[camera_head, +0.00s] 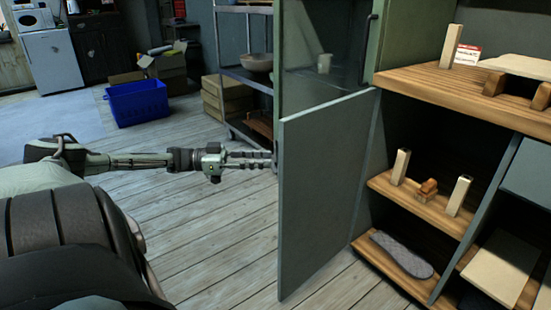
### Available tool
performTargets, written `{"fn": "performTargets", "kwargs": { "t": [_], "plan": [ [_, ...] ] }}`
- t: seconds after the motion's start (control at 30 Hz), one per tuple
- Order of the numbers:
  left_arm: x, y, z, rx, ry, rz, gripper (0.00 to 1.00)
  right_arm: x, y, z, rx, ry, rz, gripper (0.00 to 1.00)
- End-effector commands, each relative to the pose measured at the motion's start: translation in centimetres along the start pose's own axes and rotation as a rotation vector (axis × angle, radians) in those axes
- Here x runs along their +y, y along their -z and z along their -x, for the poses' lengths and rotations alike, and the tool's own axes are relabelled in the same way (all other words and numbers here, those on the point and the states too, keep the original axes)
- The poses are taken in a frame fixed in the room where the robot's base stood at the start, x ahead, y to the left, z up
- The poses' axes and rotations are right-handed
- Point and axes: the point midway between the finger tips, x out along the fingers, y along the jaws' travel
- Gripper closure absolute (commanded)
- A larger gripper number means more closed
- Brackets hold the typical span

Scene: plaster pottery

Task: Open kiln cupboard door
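The cupboard (435,80) stands at the right with its wooden shelves exposed. A grey-green lower door (322,190) stands swung out from it, its free edge toward the left. Above it is a glazed door panel (320,38) in a green frame, also standing out from the shelves, with a dark handle. My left gripper (268,160) reaches in from the left, its fingers at the free edge of the lower door. The fingertips are partly hidden at that edge, so contact and grip are unclear. My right gripper is out of view.
The shelves hold kiln posts (401,166), small blocks and a grey slab (401,254). A metal rack (243,78) with a bowl (256,62) stands behind the doors. A blue crate (137,102) and cardboard boxes sit farther back. The plank floor left of the door is clear.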

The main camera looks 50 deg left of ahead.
Motion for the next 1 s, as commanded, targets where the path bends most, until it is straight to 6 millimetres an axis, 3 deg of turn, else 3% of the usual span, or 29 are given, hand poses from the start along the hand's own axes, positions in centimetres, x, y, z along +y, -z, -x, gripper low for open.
{"fn": "performTargets", "kwargs": {
  "t": [0.2, 0.4, 1.0],
  "plan": [
    [0.0, -0.1, 4.6, -0.004, 0.001, 0.002, 0.70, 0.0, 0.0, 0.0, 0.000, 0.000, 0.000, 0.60],
    [0.0, 0.0, 6.7, -0.001, 0.000, -0.001, 0.70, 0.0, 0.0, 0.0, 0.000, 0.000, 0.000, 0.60],
    [0.0, 0.0, 7.1, 0.000, 0.000, 0.000, 0.70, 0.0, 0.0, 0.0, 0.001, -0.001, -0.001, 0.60]
  ]
}}
